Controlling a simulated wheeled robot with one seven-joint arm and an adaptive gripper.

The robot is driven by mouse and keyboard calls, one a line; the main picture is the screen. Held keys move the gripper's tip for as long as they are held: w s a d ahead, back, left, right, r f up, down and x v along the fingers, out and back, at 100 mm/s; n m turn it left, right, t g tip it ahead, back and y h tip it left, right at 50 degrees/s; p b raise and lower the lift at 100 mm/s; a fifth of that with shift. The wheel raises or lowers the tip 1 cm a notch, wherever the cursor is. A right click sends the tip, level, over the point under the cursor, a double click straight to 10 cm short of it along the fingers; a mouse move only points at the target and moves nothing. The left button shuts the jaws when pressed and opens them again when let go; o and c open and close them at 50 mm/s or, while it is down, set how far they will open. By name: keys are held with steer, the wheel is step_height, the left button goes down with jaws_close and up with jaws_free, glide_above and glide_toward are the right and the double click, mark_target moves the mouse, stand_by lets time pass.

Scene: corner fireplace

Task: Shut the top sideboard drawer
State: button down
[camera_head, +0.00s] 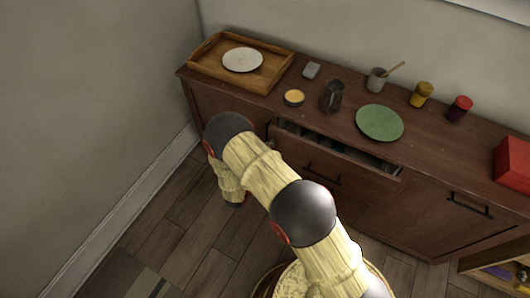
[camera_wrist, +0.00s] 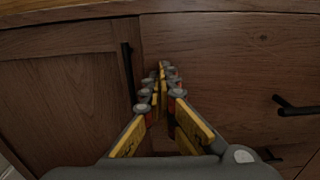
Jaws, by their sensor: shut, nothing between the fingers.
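The top drawer (camera_head: 345,164) of the dark wood sideboard (camera_head: 225,98) stands partly open, with a strip of its inside showing behind its front. Its dark bar handle (camera_head: 322,174) is on the front. In the wrist view the drawer front (camera_wrist: 225,60) fills the right side, with its handle (camera_wrist: 296,107) at the right edge. My gripper (camera_wrist: 164,72) is shut and empty, its fingers pointing at the sideboard front near the drawer's left end. I cannot tell whether the fingertips touch it. In the head view my arm hides the gripper.
A door (camera_wrist: 62,95) with an upright handle (camera_wrist: 128,72) is left of the drawer. On top stand a wooden tray (camera_head: 278,75) with a plate (camera_head: 243,60), a green plate (camera_head: 380,123), a dark mug (camera_head: 332,96), jars and a red box (camera_head: 514,163). A wall closes the left side.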

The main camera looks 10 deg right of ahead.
steer(key=x, duration=0.7)
steer(key=shift+w+d, duration=0.25)
steer(key=shift+w, duration=0.05)
steer(key=shift+r, duration=0.1)
steer(key=p+v, duration=0.2)
steer(key=v, duration=1.2)
